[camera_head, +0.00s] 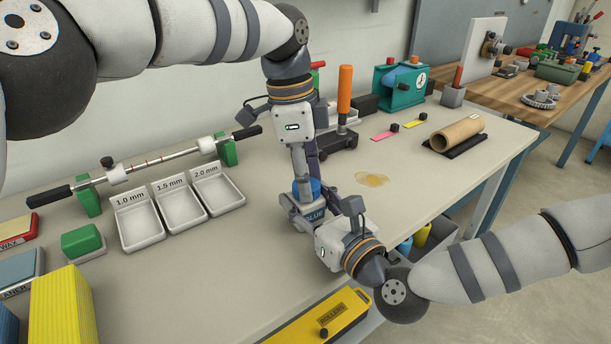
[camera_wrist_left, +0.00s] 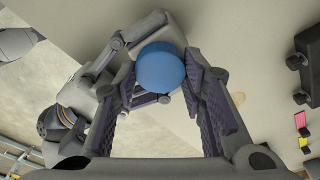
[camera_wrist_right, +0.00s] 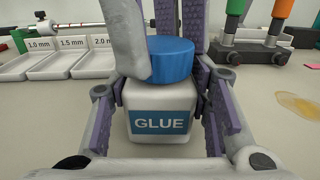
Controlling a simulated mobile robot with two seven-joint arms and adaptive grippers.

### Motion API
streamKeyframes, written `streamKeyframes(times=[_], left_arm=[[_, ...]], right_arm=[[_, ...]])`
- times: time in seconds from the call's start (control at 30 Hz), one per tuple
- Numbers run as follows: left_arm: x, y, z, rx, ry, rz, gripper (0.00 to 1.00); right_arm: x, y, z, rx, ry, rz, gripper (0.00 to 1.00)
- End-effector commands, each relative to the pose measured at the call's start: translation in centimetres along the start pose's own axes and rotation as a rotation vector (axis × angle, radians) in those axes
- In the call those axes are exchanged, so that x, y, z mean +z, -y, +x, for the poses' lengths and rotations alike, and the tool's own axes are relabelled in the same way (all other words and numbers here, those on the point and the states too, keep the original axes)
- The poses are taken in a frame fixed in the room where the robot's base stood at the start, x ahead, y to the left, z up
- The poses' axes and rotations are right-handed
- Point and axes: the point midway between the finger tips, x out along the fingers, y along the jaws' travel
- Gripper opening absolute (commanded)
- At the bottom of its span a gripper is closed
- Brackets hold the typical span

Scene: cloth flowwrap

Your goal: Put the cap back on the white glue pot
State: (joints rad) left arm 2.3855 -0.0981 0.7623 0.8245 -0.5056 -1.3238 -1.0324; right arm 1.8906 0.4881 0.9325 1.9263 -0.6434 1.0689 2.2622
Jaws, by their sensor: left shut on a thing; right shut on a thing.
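The white glue pot (camera_head: 313,217) stands on the bench with its blue GLUE label facing the right wrist camera (camera_wrist_right: 160,122). The round blue cap (camera_wrist_right: 171,58) is directly over the pot's mouth and looks slightly tilted in the right wrist view; I cannot tell whether it is seated. It also shows in the left wrist view (camera_wrist_left: 160,66). My left gripper (camera_head: 303,188) comes from above and is shut on the cap. My right gripper (camera_head: 306,212) comes from the front right, low, and is shut on the pot. The pot's neck is hidden.
A yellowish glue puddle (camera_head: 372,179) lies right of the pot. Three white trays (camera_head: 143,229) stand to the left, with a metal rod on green stands (camera_head: 150,165) behind. A tool rack with an orange handle (camera_head: 344,90) stands behind. A yellow rollers box (camera_head: 330,318) is in front.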

Motion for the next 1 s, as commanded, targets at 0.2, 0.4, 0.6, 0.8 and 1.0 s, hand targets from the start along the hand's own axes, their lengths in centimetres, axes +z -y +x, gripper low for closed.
streamKeyframes(times=[0.2,0.4,0.6,0.8,1.0], left_arm=[[-0.47,-0.33,0.37,0.008,-0.007,0.007,0.15],[-0.37,-0.28,0.67,0.003,-0.005,0.007,0.15],[-0.19,-0.22,0.99,0.000,-0.002,0.005,0.15],[-0.06,-0.18,1.13,0.000,0.001,0.004,0.16],[0.05,-0.14,1.16,-0.001,0.003,0.003,0.16]], right_arm=[[0.50,-0.38,0.14,0.010,0.011,-0.003,0.00],[0.52,-0.39,0.14,0.010,0.011,-0.003,0.00],[0.57,-0.40,0.14,0.010,0.013,-0.003,0.00],[0.61,-0.40,0.14,0.009,0.014,-0.004,0.00],[0.63,-0.38,0.14,0.009,0.015,-0.004,0.00]])
